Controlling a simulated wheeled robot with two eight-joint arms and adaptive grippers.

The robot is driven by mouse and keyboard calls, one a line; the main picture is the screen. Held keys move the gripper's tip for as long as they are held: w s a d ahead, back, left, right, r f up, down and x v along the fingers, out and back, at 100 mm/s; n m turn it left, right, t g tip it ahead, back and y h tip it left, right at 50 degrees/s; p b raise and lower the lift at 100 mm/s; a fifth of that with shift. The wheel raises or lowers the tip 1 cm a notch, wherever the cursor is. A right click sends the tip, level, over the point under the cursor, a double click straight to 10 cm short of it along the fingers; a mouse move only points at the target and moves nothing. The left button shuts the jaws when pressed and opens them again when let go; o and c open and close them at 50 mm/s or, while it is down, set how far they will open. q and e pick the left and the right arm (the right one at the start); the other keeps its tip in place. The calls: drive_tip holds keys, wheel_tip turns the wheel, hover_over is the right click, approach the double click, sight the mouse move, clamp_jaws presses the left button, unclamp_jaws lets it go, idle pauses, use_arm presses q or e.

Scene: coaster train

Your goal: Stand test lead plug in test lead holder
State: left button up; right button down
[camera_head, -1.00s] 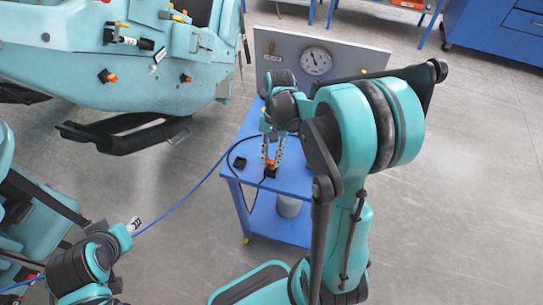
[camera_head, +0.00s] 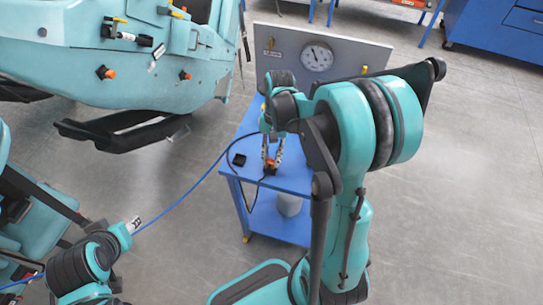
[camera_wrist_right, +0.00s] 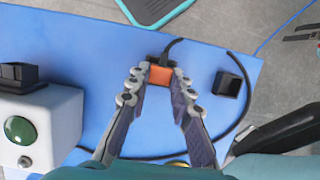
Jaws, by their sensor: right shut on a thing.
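The test lead plug (camera_wrist_right: 160,75) is orange with a black end and a black cable. My right gripper (camera_wrist_right: 159,82) is shut on it, one finger on each side. In the head view, the right gripper (camera_head: 272,157) holds the plug (camera_head: 270,168) near the front edge of the blue cart top; I cannot tell whether it touches the top. The test lead holder (camera_wrist_right: 228,84) is a small black open square box, right of the plug in the wrist view and left of it in the head view (camera_head: 239,159). My left gripper (camera_head: 134,224) is at lower left, its fingers too small to read.
The blue cart (camera_head: 217,172) carries an upright grey panel with a gauge (camera_head: 317,57). A white box with a green button (camera_wrist_right: 20,130) stands at left in the wrist view. The black cable loops around the holder. A teal coaster car (camera_head: 60,75) is at upper left.

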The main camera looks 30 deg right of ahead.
drive_tip(key=shift+f, duration=0.1)
drive_tip(key=c, duration=1.3)
unclamp_jaws()
drive_tip(key=shift+o, duration=0.2)
drive_tip(key=v, duration=1.2)
drive_tip(key=s+a+f+n+t+h, duration=0.1)
drive_tip(key=s+a+n+t+h, duration=0.1)
drive_tip(key=s+a+n+t, duration=0.6)
drive_tip(key=shift+a+f+n+t, duration=0.3)
drive_tip(key=shift+a+n+t, duration=0.45)
drive_tip(key=shift+a, duration=0.25)
